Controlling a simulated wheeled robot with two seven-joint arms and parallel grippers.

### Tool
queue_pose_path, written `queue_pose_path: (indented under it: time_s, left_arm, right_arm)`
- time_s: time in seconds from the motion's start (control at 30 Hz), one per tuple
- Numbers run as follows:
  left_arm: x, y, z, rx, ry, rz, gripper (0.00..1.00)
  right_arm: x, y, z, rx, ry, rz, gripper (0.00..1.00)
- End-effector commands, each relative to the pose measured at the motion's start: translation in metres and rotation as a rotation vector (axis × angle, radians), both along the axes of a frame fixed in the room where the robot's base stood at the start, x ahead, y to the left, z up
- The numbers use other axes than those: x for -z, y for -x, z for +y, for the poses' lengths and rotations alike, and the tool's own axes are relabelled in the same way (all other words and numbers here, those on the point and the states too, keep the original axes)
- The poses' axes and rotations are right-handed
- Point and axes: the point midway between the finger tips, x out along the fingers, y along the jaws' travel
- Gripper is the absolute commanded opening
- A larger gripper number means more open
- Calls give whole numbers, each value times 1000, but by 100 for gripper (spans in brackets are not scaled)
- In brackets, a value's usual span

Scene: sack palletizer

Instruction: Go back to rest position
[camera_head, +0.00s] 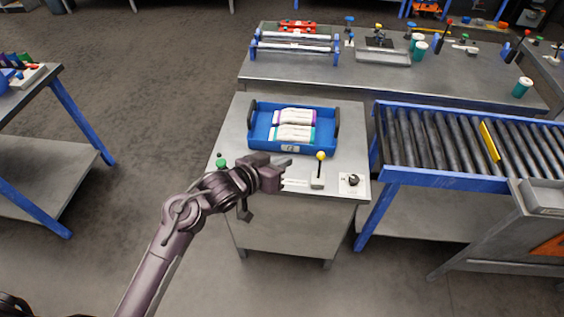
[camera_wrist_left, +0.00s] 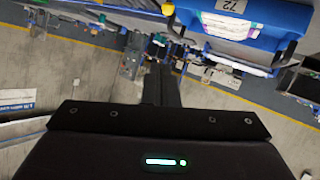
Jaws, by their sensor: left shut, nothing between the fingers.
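My left gripper (camera_head: 286,162) is above the front of the grey table (camera_head: 243,118) in the head view, its fingers pointing right. It is shut and empty. In the left wrist view the dark gripper body (camera_wrist_left: 160,140) fills the lower part, with its fingers (camera_wrist_left: 162,85) together. My right gripper is in neither view.
A blue tray (camera_head: 260,137) with sacks (camera_head: 292,134) is on the table behind my gripper. A yellow-knobbed lever (camera_head: 320,168) and a black knob (camera_head: 354,180) are right of it. A roller conveyor (camera_head: 440,177) stands right.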

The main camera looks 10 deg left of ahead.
Motion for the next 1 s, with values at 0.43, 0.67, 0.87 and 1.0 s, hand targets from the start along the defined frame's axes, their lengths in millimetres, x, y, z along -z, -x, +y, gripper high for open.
queue_pose_path:
  time_s: [0.43,0.67,0.87,1.0]
  left_arm:
    - [22,-1,4,-13,-5,31,0]
    - [163,19,32,-94,-70,218,0]
    - [299,81,65,-161,-173,404,0]
    - [382,146,89,-187,-262,532,0]
  right_arm:
    - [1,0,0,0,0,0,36]
    - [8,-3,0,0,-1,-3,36]
    - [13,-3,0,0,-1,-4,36]
    - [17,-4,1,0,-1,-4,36]
